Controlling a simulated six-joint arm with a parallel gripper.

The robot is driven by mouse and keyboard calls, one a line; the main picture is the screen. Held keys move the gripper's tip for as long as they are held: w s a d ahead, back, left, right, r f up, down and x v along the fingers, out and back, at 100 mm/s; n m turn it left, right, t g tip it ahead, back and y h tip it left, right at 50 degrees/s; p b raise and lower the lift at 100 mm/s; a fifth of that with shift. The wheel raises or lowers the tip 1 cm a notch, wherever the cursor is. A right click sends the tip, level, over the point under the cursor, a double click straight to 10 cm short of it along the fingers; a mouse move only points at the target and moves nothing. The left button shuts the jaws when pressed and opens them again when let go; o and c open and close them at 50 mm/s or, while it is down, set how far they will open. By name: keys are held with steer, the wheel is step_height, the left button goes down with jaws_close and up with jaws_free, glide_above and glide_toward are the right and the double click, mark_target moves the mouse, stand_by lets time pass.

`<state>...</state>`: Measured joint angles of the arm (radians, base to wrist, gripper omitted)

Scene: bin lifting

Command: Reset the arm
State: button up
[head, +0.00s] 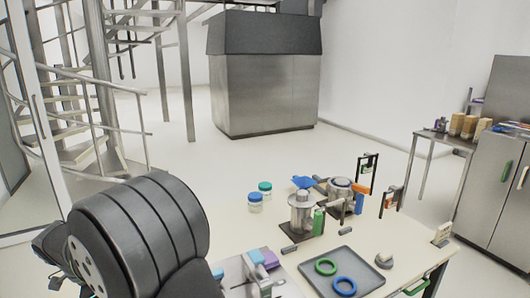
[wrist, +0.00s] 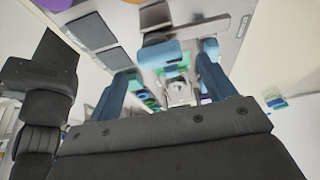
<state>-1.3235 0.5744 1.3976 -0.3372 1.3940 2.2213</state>
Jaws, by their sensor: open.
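My gripper (wrist: 167,62) shows in the wrist view with its two blue-grey fingers spread well apart. It is open, and no held object can be made out between the fingers. Parts of a bench with small items show beyond the fingers, tilted in the picture. In the head view, a thick dark ringed link of my arm (head: 140,232) fills the lower left. I cannot make out the gripper clearly in that view.
The pale table (head: 225,228) holds a grey tray (head: 358,262) with a green ring (head: 326,267) and a blue ring (head: 345,286). Two lidded jars (head: 255,203) and a metal apparatus (head: 301,212) stand behind. Steel cabinets (head: 497,195) stand right; open floor lies beyond.

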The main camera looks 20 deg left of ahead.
steer(key=shift+x, duration=1.7)
steer(key=v, duration=1.8)
steer(key=x, duration=1.8)
steer(key=shift+f, duration=0.25)
steer(key=shift+r+n+y, duration=0.2)
steer(key=shift+n+y, duration=0.1)
steer(key=shift+n, duration=0.3)
steer(key=n+y, duration=0.1)
steer(key=n, duration=0.2)
steer(key=shift+s+t, duration=0.15)
steer(key=shift+t, duration=0.25)
steer(key=n+y, duration=0.1)
steer(key=n, duration=0.1)
steer(key=n+y, duration=0.1)
steer(key=n, duration=0.2)
steer(key=shift+d+t, duration=0.2)
steer(key=shift+t, duration=0.1)
steer(key=n+y, duration=0.1)
steer(key=n, duration=0.2)
steer(key=n+g+y, duration=0.1)
steer(key=n, duration=0.3)
steer(key=shift+s+d, duration=0.1)
steer(key=shift+d, duration=0.05)
steer(key=shift+n+y, duration=0.3)
